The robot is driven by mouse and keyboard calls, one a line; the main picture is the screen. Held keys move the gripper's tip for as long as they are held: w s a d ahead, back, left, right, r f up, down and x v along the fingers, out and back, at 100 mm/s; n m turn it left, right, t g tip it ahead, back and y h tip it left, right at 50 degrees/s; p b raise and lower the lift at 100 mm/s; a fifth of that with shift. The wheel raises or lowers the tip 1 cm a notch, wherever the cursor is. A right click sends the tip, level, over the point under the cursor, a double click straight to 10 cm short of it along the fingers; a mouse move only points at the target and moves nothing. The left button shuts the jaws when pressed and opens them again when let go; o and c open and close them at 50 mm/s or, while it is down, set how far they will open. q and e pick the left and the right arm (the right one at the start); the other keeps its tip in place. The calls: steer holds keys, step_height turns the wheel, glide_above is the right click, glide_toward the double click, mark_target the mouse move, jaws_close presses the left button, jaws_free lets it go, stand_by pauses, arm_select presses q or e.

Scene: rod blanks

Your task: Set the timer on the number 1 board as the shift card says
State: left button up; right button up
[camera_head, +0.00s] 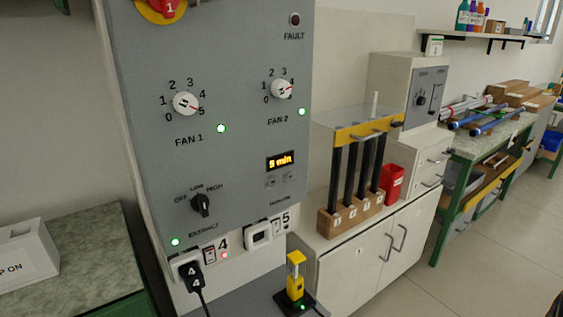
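The grey board (240,120) fills the upper left. A red knob (169,8) on yellow, marked 1, is cut off at its top edge. The timer display (280,161) glows orange and seems to read 5 min, with two small round buttons (280,180) below it. The label under them is too small to read. FAN 1 dial (186,103) and FAN 2 dial (282,89) each have a green light beside them. A black OFF/LOW/HIGH knob (202,204) sits above the word EXTRACT. I see no readable shift card. Neither gripper is in view.
A black plug (191,271) marked 4 sits in a socket below the board. A yellow device (296,275) stands on a black base. A wooden rack (349,217) with dark rods and a red bin (392,184) stand right. Floor (480,240) is clear at right.

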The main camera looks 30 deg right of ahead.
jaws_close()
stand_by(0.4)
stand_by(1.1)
